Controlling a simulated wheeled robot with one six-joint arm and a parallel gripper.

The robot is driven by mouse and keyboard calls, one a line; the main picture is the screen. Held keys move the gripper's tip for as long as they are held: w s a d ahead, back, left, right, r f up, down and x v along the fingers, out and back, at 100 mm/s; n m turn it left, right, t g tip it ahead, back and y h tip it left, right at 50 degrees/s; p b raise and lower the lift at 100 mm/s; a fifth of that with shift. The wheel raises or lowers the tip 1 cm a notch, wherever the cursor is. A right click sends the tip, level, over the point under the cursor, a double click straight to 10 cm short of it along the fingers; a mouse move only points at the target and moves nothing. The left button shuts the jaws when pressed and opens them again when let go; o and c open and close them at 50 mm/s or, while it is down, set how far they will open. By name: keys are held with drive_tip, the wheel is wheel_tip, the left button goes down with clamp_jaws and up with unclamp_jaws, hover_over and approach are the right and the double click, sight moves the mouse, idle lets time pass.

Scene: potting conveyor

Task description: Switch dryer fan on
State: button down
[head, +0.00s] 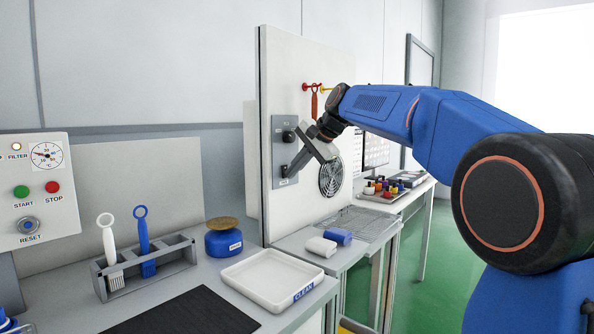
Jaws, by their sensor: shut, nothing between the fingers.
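The grey switch panel (279,150) is fixed to the upright white board. It has a dark round knob (289,136) in its upper part and a small dark switch (284,171) lower down. The round fan grille (331,178) is on the same board, to the right of the panel. My gripper (291,174) is shut and empty, its tips close to the lower switch. I cannot tell whether the tips touch it. The gripper body partly covers the panel's right side, and the switch's position is too small to read.
A white tray marked CLEAN (258,295), a blue pot with a brown top (223,240) and a brush rack (178,262) stand on the bench. White and blue blocks (338,237) lie below the grille. A control box (37,215) is at left.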

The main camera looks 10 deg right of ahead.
drive_tip(key=shift+w+a+f, duration=0.15)
drive_tip(key=shift+w+f, duration=0.05)
drive_tip(key=shift+f, duration=0.3)
drive_tip(key=shift+r, duration=0.1)
